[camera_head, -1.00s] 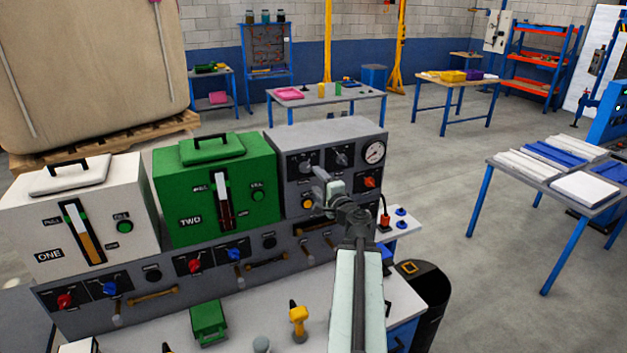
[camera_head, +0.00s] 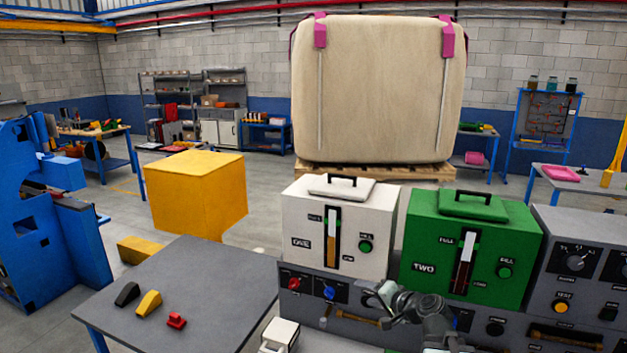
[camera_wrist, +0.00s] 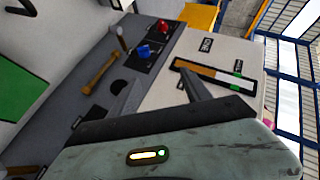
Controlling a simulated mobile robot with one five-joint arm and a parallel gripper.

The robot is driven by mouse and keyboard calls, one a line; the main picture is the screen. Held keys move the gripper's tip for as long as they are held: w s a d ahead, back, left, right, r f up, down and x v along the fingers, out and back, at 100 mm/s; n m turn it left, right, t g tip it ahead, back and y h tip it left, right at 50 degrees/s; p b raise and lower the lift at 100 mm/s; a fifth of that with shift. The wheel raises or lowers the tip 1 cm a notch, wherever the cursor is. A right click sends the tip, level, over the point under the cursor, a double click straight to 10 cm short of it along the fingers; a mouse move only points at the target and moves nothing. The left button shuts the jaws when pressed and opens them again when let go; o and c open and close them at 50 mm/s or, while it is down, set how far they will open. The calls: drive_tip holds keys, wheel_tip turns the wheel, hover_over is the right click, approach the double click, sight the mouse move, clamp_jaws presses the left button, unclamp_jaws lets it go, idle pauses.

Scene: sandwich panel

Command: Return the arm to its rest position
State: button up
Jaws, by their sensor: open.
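My gripper (camera_head: 385,298) shows at the lower right of the head view, in front of the panel below the white box marked ONE (camera_head: 300,262) and the green box marked TWO (camera_head: 420,290). In the wrist view my gripper (camera_wrist: 158,95) has its two dark fingers apart with nothing between them. The white box's level gauge (camera_wrist: 215,75) lies beyond the fingers there. My arm runs down out of the bottom edge of the head view, so most of it is hidden.
The grey panel front (camera_head: 355,322) carries a red knob (camera_head: 293,284), a blue knob (camera_head: 328,293) and a brass handle (camera_head: 357,317). A grey table (camera_head: 215,290) with small coloured blocks stands at left. A yellow cube (camera_head: 195,195) stands behind it. Open floor (camera_head: 118,205) lies beyond.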

drive_tip(key=s+a+f+n+g, duration=0.5)
drive_tip(key=s+a+f, duration=0.1)
drive_tip(key=a+f, duration=0.35)
drive_tip(key=s+d+f+n+g+h, duration=0.1)
drive_tip(key=s+d+f+g+h, duration=0.1)
drive_tip(key=s, duration=0.4)
drive_tip(key=s+d+f+n+g+h, duration=0.1)
drive_tip(key=s+d+f+g+h, duration=0.2)
drive_tip(key=d, duration=0.4)
drive_tip(key=s+g+h, duration=0.1)
drive_tip(key=s, duration=0.1)
drive_tip(key=shift+s+h+b, duration=0.3)
drive_tip(key=shift+s, duration=0.05)
